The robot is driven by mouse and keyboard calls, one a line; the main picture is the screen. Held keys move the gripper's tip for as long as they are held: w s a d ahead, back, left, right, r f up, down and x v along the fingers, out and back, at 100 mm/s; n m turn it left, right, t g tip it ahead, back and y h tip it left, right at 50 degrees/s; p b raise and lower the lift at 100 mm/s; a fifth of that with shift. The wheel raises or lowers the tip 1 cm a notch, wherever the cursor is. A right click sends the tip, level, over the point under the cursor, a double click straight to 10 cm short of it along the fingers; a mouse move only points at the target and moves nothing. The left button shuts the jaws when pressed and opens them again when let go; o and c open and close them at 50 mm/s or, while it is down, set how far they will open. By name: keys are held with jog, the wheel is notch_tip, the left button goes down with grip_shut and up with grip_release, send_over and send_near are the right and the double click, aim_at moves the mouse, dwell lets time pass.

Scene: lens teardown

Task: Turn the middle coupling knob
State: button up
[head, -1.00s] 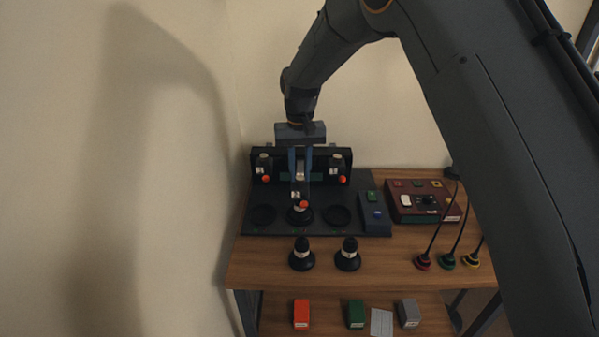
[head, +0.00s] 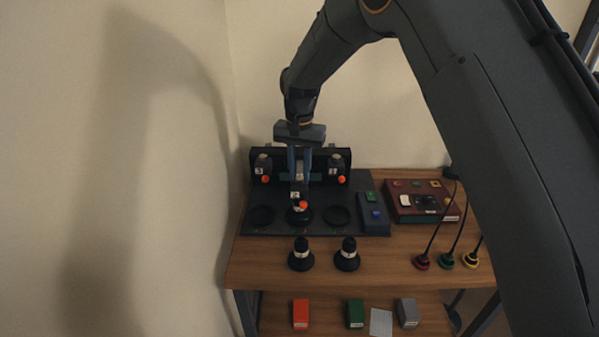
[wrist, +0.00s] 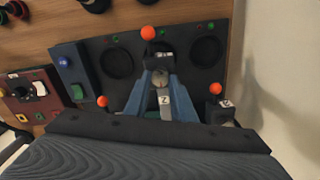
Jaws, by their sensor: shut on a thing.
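The middle coupling, labelled 2, stands on the dark base plate with an orange ball (head: 303,204) at its front; that ball also shows at the top of the wrist view (wrist: 148,33). My gripper (head: 299,182) points down over the middle coupling and is shut on the knob. In the wrist view the fingers (wrist: 160,84) flank it on both sides. The gripper body is turned at an angle to the panel. The fingers partly hide the knob in the head view.
Side couplings with orange balls stand left (head: 265,179) and right (head: 342,178). Two black cylinders (head: 301,257) (head: 347,257) stand on the wooden table in front. A maroon box (head: 410,214) sits right. Coloured boxes (head: 301,313) lie on the lower shelf.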

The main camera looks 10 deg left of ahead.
aim_at(300, 177)
jog(key=shift+r, duration=0.1)
jog(key=o, duration=1.1)
jog(key=shift+c, duration=0.2)
notch_tip(300, 177, up, 8)
jog(key=shift+f+b, duration=0.15)
jog(key=shift+b, duration=1)
